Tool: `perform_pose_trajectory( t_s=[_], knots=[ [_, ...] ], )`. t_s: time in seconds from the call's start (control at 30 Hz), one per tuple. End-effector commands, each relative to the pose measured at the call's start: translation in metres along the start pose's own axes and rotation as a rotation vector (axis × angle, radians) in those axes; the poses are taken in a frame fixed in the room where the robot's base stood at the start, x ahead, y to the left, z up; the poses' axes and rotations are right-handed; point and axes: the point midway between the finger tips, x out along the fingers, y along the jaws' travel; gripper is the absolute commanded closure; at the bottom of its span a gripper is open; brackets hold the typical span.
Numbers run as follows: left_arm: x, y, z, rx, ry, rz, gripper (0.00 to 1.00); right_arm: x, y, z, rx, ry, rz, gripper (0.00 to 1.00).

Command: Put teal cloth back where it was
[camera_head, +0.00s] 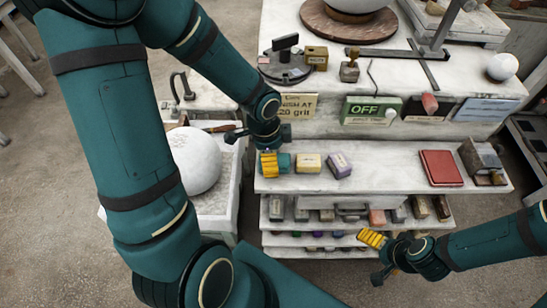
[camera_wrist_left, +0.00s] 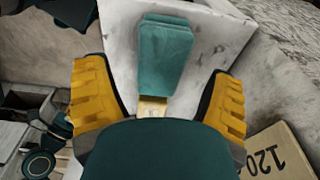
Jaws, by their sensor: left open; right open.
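The teal cloth (camera_head: 284,161) is a small folded bundle at the left end of the white marble shelf, partly hidden by my left gripper (camera_head: 269,163). In the left wrist view the teal cloth (camera_wrist_left: 165,55) lies on the white surface, between and beyond the two yellow fingers. Those fingers are wide apart with a gap on each side of the cloth; a pale wooden piece (camera_wrist_left: 152,107) shows at its near end. My right gripper (camera_head: 372,239) is open and empty, in front of the lower racks at right.
A yellow block (camera_head: 308,163) and a purple-wrapped block (camera_head: 339,165) stand right of the cloth. A red book (camera_head: 441,168) and a metal block (camera_head: 481,157) are at the shelf's right; the middle between is clear. A large plaster sphere (camera_head: 194,160) is at left.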

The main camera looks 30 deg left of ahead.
Motion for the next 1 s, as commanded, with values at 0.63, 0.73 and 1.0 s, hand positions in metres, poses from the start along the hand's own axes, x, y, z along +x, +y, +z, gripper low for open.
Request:
perform_pose_trajectory(
  t_s=[0.63,0.73,1.0],
  knots=[
    [-0.090,0.000,0.000,0.001,0.001,-0.001,0.17,-0.028,-0.009,-0.004,0.000,0.000,-0.006,0.00],
    [-0.090,0.000,0.000,0.001,0.001,0.000,0.17,-0.027,-0.009,-0.004,0.000,0.000,-0.006,0.00],
    [-0.090,0.000,0.000,0.001,0.001,0.000,0.17,-0.027,-0.009,-0.004,0.000,0.000,-0.005,0.00]
  ],
)
